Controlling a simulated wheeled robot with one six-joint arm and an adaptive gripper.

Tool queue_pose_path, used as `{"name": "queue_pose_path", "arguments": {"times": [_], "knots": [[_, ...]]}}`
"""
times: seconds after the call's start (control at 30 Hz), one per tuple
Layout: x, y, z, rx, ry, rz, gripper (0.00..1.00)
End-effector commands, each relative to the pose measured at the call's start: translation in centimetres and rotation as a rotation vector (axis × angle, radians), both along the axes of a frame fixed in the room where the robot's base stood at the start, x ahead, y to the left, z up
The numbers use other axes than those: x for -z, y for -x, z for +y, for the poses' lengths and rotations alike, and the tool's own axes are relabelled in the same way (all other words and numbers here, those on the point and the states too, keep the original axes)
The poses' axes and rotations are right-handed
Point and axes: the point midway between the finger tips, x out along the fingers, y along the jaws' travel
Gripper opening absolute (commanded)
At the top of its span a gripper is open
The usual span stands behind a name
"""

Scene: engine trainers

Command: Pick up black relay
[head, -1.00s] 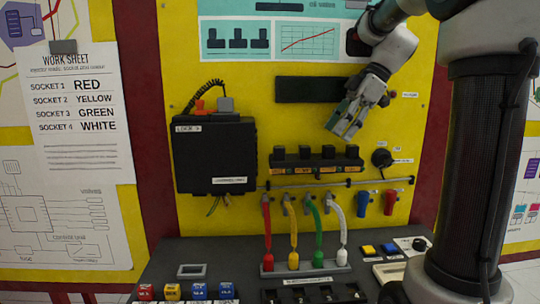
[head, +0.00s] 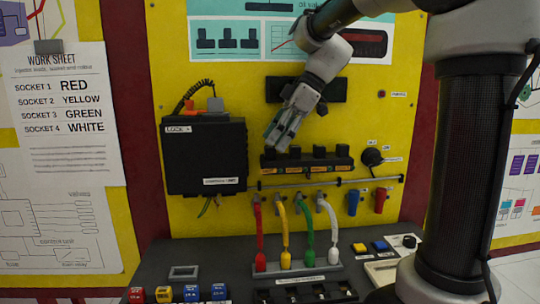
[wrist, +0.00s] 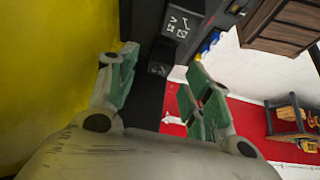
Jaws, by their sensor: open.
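My gripper (head: 280,134) is open and empty, pointing down in front of the yellow board, just above the left part of a black strip. Several small black blocks (head: 319,151) stand in a row on this strip; I cannot tell for sure which black part is the relay. In the wrist view both green-padded fingers of my gripper (wrist: 160,92) are spread, with nothing held between them. A dark surface lies beyond them, with a black block with white marks (wrist: 180,24) at the top.
A black box (head: 205,157) sticks out from the board to the left. Red, yellow, green and white leads (head: 333,235) hang below the strip. Coloured cubes (head: 191,293) and a slotted black tray (head: 306,292) are on the bench (head: 225,255) below.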

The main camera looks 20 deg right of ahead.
Motion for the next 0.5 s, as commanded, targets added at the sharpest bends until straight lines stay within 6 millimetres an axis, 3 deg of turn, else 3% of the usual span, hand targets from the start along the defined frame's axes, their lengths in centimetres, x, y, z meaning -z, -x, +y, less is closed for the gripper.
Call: {"name": "queue_pose_path", "arguments": {"times": [0.13,0.4,0.5], "knots": [[1.6,-0.2,1.0,-0.001,0.000,0.002,0.50],[1.9,-0.3,1.1,0.001,0.000,-0.001,0.50],[1.9,-0.3,1.1,0.001,0.000,-0.001,0.32]]}}
